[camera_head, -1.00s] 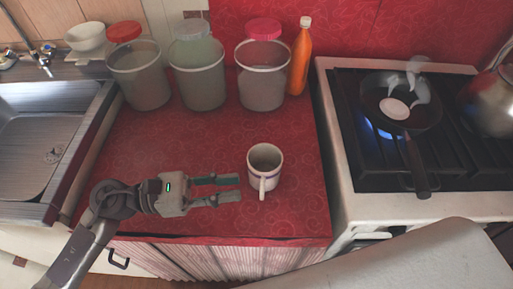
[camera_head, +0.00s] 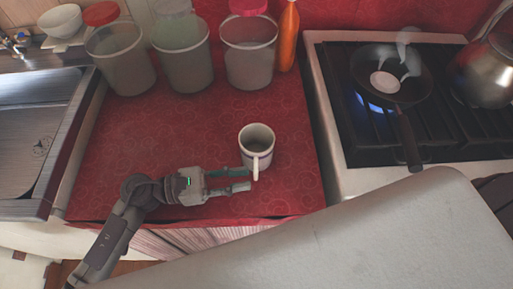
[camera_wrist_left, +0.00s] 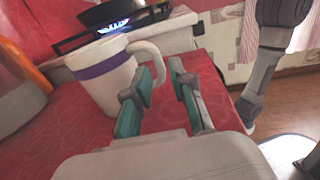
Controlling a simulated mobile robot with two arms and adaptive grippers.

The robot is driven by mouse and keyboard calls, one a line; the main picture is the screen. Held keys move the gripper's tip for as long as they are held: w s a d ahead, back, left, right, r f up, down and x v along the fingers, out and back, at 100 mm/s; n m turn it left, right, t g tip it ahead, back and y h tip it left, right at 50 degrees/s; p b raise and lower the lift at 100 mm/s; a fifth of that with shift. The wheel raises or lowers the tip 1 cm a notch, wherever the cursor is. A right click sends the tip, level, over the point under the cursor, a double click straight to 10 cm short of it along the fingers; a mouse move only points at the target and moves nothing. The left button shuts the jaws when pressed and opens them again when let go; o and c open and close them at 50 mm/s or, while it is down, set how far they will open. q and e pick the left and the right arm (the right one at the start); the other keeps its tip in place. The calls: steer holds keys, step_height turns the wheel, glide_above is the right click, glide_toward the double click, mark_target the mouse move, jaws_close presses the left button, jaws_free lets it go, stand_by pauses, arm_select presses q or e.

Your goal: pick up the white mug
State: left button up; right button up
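The white mug (camera_head: 257,150) stands upright on the red counter (camera_head: 180,140), near its right side, with its handle towards the front. In the left wrist view the mug (camera_wrist_left: 103,82) shows a purple band and its handle (camera_wrist_left: 150,55) beside the fingertips. My left gripper (camera_head: 247,179) is open, its fingers pointing right, just in front of the mug near the handle. The left wrist view shows the gap between the fingers (camera_wrist_left: 160,75); I cannot tell whether the handle's lower end is between them.
Several lidded containers (camera_head: 182,65) and an orange bottle (camera_head: 288,38) stand at the back. A stove holds a frying pan (camera_head: 390,85) over a blue flame and a kettle (camera_head: 488,72). A sink (camera_head: 30,140) is at left. The counter left of the mug is clear.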

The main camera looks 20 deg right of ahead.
mark_target(256, 176)
arm_select(q)
steer(key=d, duration=0.4)
steer(key=shift+s+p, duration=0.3)
steer(key=shift+p, duration=0.05)
jaws_close()
steer(key=shift+r, duration=0.15)
